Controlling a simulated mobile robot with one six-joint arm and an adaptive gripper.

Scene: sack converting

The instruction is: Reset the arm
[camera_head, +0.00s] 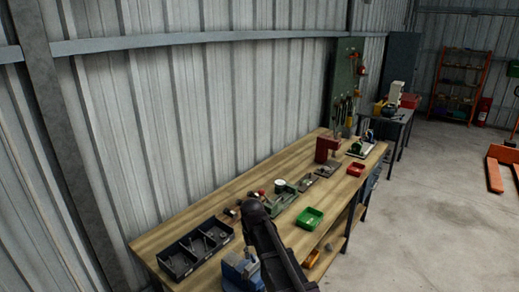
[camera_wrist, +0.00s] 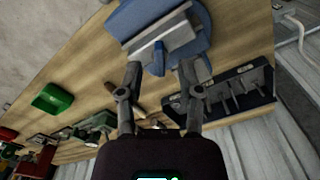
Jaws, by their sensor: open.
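My gripper (camera_wrist: 160,70) is open in the wrist view, its two fingers apart with nothing between them that they grip. A blue vise (camera_wrist: 170,25) with grey jaws lies beyond the fingertips in that view. I cannot tell whether the fingertips touch it. In the head view the blue vise (camera_head: 238,272) stands at the near front of the wooden workbench (camera_head: 222,192). My dark arm stretches over the bench beside it, and my gripper cannot be made out there.
A black compartment tray (camera_head: 178,260) with small metal parts lies left of the vise. A green bin (camera_head: 310,218), a red bin (camera_head: 356,169), a green machine part (camera_head: 282,197) and a red press (camera_head: 326,148) stand farther along. Corrugated wall (camera_head: 190,110) borders the bench; open floor (camera_head: 425,220) lies right.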

